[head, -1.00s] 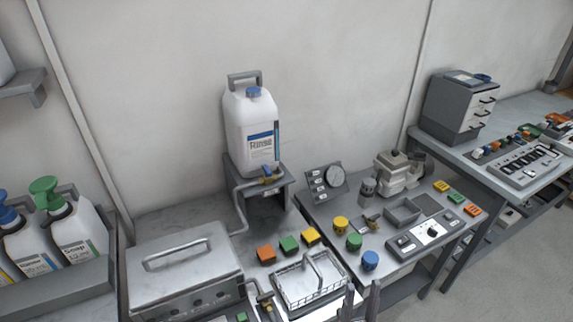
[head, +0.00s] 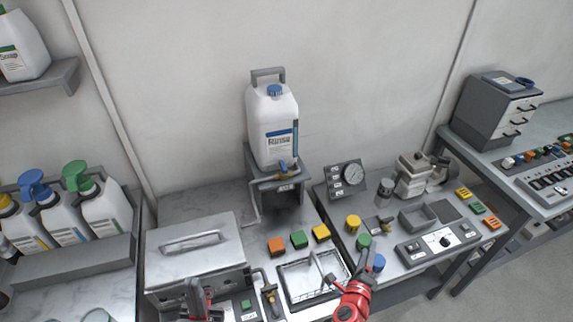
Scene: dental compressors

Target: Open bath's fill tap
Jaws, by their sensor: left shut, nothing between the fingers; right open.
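The bath (head: 195,248) is a grey steel box with a closed, handled lid at lower left. A tap with a blue lever (head: 284,166) sits below the white Rinse jug (head: 272,122), and a pipe (head: 252,205) runs from there down towards the bath. The frames do not label which is the fill tap. My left gripper (head: 196,284) is shut and empty in front of the bath. My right gripper (head: 350,266) is open and empty, over the wire basket's right side, apart from both taps.
A wire basket (head: 290,280) stands right of the brass tap, with orange, green and yellow blocks (head: 298,239) behind it. Bottles (head: 65,222) stand at left.

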